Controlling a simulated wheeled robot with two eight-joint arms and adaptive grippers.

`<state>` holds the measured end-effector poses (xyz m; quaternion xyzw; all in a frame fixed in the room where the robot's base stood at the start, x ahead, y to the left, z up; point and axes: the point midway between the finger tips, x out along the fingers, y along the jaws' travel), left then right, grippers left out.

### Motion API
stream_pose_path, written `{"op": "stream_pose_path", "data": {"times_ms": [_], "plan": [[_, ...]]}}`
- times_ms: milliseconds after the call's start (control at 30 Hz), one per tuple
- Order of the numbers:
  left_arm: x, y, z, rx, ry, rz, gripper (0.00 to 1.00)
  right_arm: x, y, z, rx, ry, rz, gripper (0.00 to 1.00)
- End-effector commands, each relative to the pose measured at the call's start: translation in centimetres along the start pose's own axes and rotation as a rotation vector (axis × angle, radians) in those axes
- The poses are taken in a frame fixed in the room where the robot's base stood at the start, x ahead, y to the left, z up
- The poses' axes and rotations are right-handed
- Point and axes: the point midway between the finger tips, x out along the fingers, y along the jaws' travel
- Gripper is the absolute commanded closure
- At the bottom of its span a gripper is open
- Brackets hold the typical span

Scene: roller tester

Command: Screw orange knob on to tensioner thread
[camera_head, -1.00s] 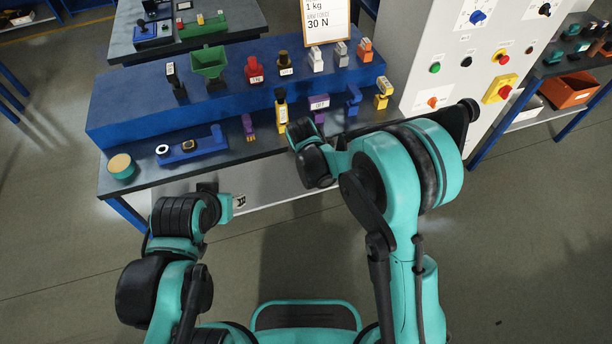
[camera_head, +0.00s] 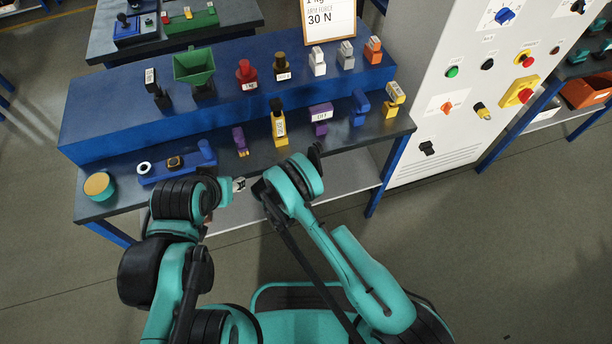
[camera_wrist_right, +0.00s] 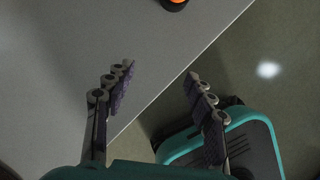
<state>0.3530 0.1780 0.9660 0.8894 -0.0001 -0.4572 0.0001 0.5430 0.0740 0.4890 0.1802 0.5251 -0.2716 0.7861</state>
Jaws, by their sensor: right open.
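My right gripper (camera_wrist_right: 160,78) is open and empty in the right wrist view. Its two fingers are spread above the edge of a grey surface, with floor beyond. A round orange object with a dark centre (camera_wrist_right: 174,3) is cut off at that view's top edge, beyond the fingertips; it may be the orange knob. In the head view the right wrist is at the table's front edge, its fingers hidden. My left arm ends beside it, at the front left; its fingers are not clear. I cannot identify the tensioner thread; a blue fixture with a white ring (camera_head: 145,167) lies on the table.
A blue raised shelf (camera_head: 110,125) carries several small coloured devices. More stand on the dark table top (camera_head: 265,155) before it. A round teal-rimmed piece (camera_head: 98,185) is at the left end. A white control cabinet (camera_head: 425,75) stands at the right.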

Motion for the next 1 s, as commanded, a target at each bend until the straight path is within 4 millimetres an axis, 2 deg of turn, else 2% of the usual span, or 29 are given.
{"op": "stream_pose_path", "data": {"times_ms": [300,567,833,900,1000], "plan": [[1.2,0.0,0.9,0.000,0.000,0.000,0.60,2.3,-0.1,5.2,0.005,0.001,-0.001,0.45],[1.5,0.0,1.1,0.000,0.000,0.000,0.60,2.9,0.0,6.8,0.005,0.001,0.000,0.45],[2.5,0.0,1.8,0.000,0.000,0.000,0.60,4.6,-0.1,10.6,0.007,0.000,-0.001,0.45],[3.1,0.0,2.2,0.000,0.000,0.000,0.60,5.5,-0.1,10.3,0.004,0.001,0.000,0.45],[3.2,0.0,2.3,0.000,0.000,0.000,0.60,5.7,0.0,10.4,0.003,0.000,0.000,0.45]]}}
